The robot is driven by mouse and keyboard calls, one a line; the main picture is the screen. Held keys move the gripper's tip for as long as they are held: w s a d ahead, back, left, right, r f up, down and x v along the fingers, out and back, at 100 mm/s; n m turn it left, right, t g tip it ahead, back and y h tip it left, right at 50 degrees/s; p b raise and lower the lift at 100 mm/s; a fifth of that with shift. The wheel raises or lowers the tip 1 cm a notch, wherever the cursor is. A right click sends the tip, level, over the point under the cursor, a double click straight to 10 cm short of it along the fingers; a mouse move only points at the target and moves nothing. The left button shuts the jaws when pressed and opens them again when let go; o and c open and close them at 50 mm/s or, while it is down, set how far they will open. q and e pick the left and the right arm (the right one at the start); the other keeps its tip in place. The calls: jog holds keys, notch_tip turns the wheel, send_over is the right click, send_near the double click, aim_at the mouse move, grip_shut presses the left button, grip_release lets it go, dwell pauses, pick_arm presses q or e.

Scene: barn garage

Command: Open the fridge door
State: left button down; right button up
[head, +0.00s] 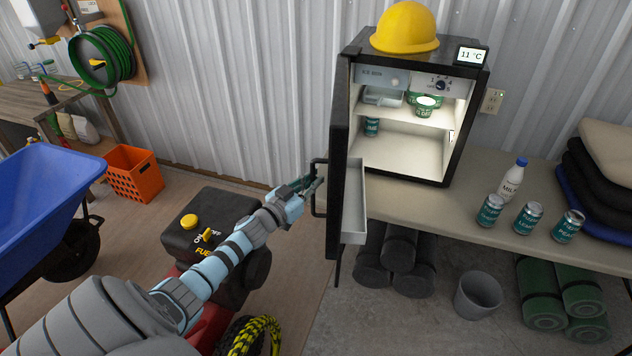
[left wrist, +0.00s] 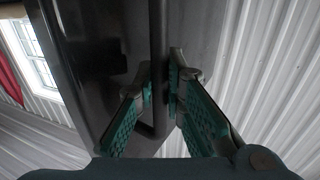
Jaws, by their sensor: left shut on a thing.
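The small black fridge (head: 342,95) stands on the bench with its door (head: 338,170) swung wide open toward the front left. Its lit inside shows a shelf, tubs and a can. The dark door handle (head: 318,190) is on the door's outer face. My left gripper (head: 316,186) is shut on the handle. In the left wrist view the green-padded fingers (left wrist: 160,88) lie on either side of the handle bar (left wrist: 157,60), against the black door (left wrist: 100,60). My right gripper does not show.
A yellow hard hat (head: 405,28) sits on top. A red and black fuel-labelled machine (head: 190,245) is under my left arm. Rolled mats and a grey bin (head: 478,298) are below.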

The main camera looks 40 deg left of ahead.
pick_arm(q)
jog(key=s+a+b, duration=0.1)
jog(key=s+a, duration=0.1)
jog(key=a, duration=0.5)
jog(key=shift+s+a+b, duration=0.3)
jog(key=shift+s+b, duration=0.05)
jog(key=shift+b, duration=0.05)
jog(key=c, duration=2)
grip_release()
jog(key=shift+o, duration=0.4)
jog(key=shift+s, duration=0.1)
jog(key=s, duration=1.2)
